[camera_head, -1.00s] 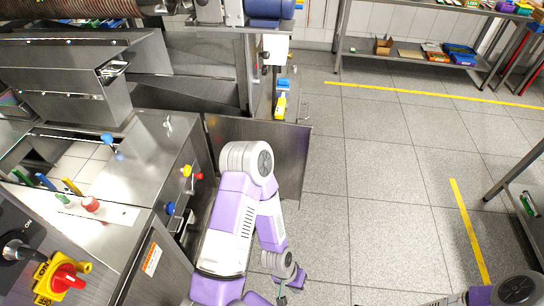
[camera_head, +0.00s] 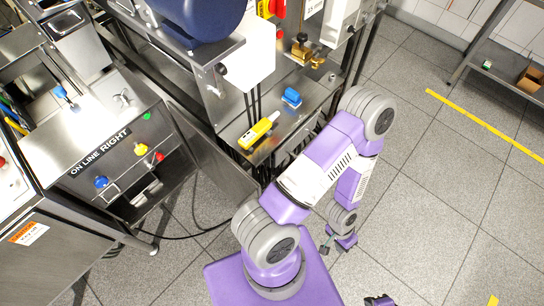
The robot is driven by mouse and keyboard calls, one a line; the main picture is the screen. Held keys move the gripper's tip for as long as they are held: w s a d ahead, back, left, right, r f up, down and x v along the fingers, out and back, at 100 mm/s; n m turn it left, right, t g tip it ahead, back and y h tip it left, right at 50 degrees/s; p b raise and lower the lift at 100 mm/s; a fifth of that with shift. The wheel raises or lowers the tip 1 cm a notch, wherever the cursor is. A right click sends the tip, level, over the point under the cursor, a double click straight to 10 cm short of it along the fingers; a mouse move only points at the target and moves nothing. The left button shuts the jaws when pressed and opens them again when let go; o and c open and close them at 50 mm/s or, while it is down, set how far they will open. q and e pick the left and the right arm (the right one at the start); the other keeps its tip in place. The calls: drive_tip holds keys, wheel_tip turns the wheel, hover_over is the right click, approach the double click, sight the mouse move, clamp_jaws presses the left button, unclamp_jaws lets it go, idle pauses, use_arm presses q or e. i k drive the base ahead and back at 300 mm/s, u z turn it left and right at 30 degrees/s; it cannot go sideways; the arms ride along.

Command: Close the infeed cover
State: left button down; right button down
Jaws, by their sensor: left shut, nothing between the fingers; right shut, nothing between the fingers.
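A flat steel panel (camera_head: 213,158) stands out from the machine between the control console and the machine body; I cannot tell if it is the infeed cover. A steel housing with a handle (camera_head: 62,24) is at the upper left, cut by the frame edge. My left arm rises from the bottom centre and bends down to my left gripper (camera_head: 331,244), which is shut and empty above the floor, apart from the machine. My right gripper (camera_head: 380,300) is shut and empty at the bottom edge, mostly cut off.
The control console (camera_head: 92,140) with coloured knobs stands at left. A steel ledge (camera_head: 285,130) holds a yellow device (camera_head: 259,131) and a blue item (camera_head: 291,97). Dark cables lie on the floor below the panel. Open tiled floor (camera_head: 430,200) is at right, with a shelf (camera_head: 515,75) beyond.

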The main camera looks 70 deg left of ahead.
sight(231, 178)
drive_tip(key=i, duration=1.3)
drive_tip(key=u, duration=4.55)
drive_tip(key=k, duration=0.15)
drive_tip(key=z, duration=0.1)
